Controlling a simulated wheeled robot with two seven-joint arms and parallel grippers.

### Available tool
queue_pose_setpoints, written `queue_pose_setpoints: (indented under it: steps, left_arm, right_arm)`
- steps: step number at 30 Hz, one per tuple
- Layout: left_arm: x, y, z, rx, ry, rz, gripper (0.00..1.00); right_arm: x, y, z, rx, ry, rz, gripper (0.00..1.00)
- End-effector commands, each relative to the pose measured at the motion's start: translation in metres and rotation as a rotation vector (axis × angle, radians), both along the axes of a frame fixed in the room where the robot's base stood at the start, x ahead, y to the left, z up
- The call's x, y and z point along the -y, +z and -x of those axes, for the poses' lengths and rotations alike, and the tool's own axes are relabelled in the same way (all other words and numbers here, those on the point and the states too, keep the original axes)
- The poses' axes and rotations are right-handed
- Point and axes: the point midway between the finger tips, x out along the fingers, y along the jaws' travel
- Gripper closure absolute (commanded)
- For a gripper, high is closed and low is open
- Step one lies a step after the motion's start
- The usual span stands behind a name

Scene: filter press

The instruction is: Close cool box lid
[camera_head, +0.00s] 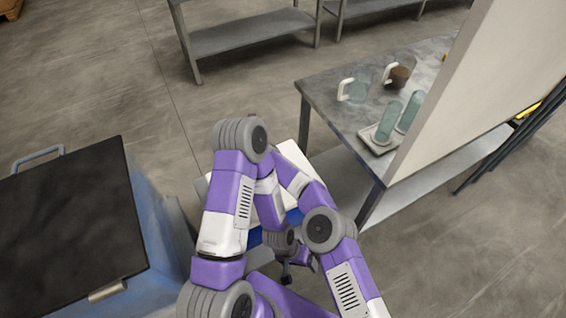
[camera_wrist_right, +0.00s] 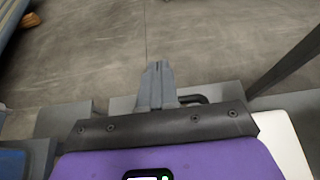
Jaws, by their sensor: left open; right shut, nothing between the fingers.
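A white and blue box, seemingly the cool box, is mostly hidden behind my arms in the head view. A white part (camera_head: 296,156) shows above and a blue part (camera_head: 254,237) lower down; I cannot tell how its lid stands. My left gripper (camera_head: 298,268) is open and empty, low between my arms, close to the blue part. My right gripper (camera_wrist_right: 158,70) is shut and empty in the right wrist view, with grey floor beyond it. In the head view I cannot make it out behind my left arm.
A blue container with a black top (camera_head: 70,225) and metal handle stands at left. A grey table (camera_head: 335,100) at right holds mugs and glass vessels. A large pale panel (camera_head: 490,90) stands in front of it. A metal shelf (camera_head: 250,37) is at the back. Floor between is clear.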

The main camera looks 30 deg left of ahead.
Motion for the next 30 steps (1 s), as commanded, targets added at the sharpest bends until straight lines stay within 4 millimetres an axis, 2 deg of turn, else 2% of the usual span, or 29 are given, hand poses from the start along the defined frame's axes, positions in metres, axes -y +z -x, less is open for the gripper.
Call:
queue_pose_setpoints:
  steps: [9, 14, 20, 30]
  left_arm:
    - [0.0, 0.001, 0.0, 0.0, 0.0, 0.0, 0.11]
    - [0.0, 0.006, 0.0, 0.0, 0.0, 0.0, 0.11]
    - [0.0, 0.024, 0.0, 0.0, 0.0, 0.0, 0.11]
    - [0.0, 0.064, 0.0, 0.0, 0.0, 0.0, 0.11]
  right_arm:
    - [0.0, 0.001, 0.0, 0.0, 0.0, 0.0, 1.0]
    - [0.0, 0.009, 0.0, 0.0, 0.0, -0.001, 1.0]
    - [0.0, 0.037, -0.001, -0.001, -0.002, -0.001, 1.0]
    - [0.0, 0.09, 0.0, -0.001, 0.0, 0.0, 1.0]
